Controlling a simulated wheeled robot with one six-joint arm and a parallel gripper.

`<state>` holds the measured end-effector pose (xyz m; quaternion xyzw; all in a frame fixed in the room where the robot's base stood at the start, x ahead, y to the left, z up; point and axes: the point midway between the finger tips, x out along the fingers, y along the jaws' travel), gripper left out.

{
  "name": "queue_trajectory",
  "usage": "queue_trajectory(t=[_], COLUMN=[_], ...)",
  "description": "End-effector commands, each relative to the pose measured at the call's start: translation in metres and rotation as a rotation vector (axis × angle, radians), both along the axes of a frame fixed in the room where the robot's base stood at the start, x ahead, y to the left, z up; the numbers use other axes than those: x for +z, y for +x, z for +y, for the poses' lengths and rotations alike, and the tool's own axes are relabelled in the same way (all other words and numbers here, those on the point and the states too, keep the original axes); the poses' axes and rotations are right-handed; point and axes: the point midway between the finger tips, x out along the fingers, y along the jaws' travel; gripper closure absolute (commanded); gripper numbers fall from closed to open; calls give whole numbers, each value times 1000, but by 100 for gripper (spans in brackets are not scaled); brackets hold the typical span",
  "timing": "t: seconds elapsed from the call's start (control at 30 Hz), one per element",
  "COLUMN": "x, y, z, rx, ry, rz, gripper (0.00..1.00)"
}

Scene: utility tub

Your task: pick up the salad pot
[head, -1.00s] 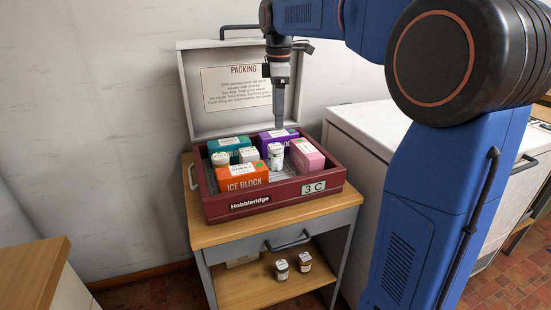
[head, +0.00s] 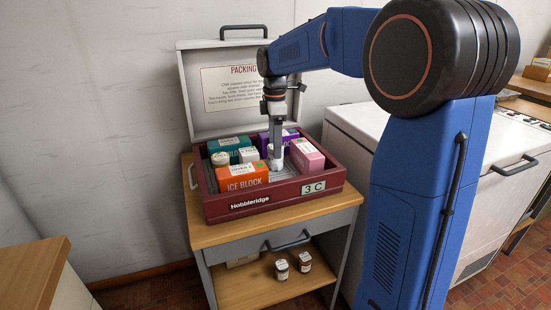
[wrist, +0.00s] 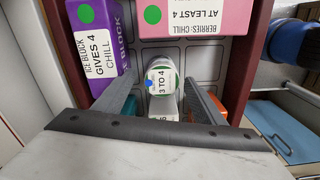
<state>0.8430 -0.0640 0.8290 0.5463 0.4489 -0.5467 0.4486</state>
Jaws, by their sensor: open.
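A small white pot (head: 270,152) stands upright in the dark red case, partly hidden behind my gripper's finger in the head view. In the wrist view this pot (wrist: 161,75) shows its lid, with a green rim, a blue mark and a label reading "3 TO 4". No name can be read on it, so I cannot tell whether it is the salad pot. My gripper (wrist: 161,92) is open, with one finger on each side of the pot. In the head view my gripper (head: 275,165) points down into the case. I cannot tell whether the fingers touch the pot.
The case (head: 258,203) also holds an orange ice block (head: 240,177), a pink box (head: 305,156), a purple ice block (wrist: 90,45), a teal block (head: 228,144) and two other pale pots (head: 220,159). Its open lid (head: 235,105) stands behind. Two jars (head: 282,268) sit on the shelf below.

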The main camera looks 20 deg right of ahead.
Motion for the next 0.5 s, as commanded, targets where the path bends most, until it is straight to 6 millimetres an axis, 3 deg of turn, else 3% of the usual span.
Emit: queue_trajectory(t=[0.23,0.5], x=[-15,-51], y=[-1,-3], z=[0,0], rx=[0,0], ry=[0,0], rz=[1,2], gripper=[36,36])
